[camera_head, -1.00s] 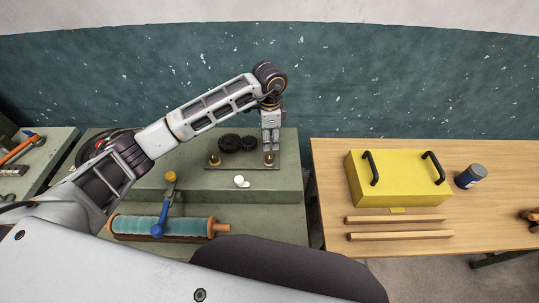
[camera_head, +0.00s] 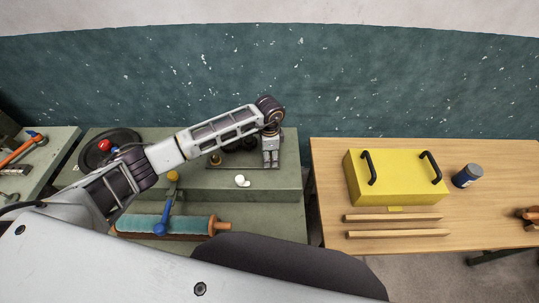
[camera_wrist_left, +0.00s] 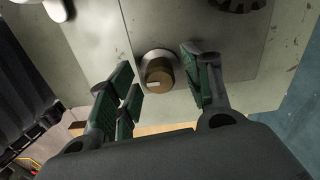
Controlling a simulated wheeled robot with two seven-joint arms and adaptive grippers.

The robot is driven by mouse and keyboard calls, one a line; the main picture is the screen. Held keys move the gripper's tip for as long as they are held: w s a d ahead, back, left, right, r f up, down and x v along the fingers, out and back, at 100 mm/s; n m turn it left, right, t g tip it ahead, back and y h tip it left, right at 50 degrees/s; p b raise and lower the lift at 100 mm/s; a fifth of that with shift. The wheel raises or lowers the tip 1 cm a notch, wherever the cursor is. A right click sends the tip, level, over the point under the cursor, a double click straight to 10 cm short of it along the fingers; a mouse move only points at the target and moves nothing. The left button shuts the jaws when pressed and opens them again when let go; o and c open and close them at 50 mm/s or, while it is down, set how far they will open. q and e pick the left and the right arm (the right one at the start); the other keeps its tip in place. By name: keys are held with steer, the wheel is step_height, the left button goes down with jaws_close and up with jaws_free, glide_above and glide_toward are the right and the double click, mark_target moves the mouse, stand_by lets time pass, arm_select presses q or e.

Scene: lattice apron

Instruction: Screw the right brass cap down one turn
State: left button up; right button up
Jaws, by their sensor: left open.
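The right brass cap (camera_wrist_left: 158,76) shows in the left wrist view as a short round brass cylinder with a pale mark, on a light collar. My left gripper (camera_wrist_left: 156,80) is open, with its green-padded fingers on either side of the cap and a gap visible at each side. In the head view the left gripper (camera_head: 270,164) points down over the right end of the dark plate (camera_head: 235,166) and hides that cap. The other brass cap (camera_head: 215,159) stands at the plate's left end. My right gripper is not in view.
Dark gears (camera_head: 232,146) sit behind the arm on the plate. A small white object (camera_head: 241,181) lies in front of it. A teal roller (camera_head: 160,223) and blue-handled tool (camera_head: 165,210) lie lower. A yellow box (camera_head: 398,180) stands on the wooden table (camera_head: 330,200) at right.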

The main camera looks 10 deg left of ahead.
arm_select(q)
steer(key=shift+c, duration=0.4)
steer(key=c, duration=1)
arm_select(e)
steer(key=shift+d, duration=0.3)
arm_select(q)
steer(key=shift+m+b, duration=0.3)
steer(key=shift+m, duration=0.2)
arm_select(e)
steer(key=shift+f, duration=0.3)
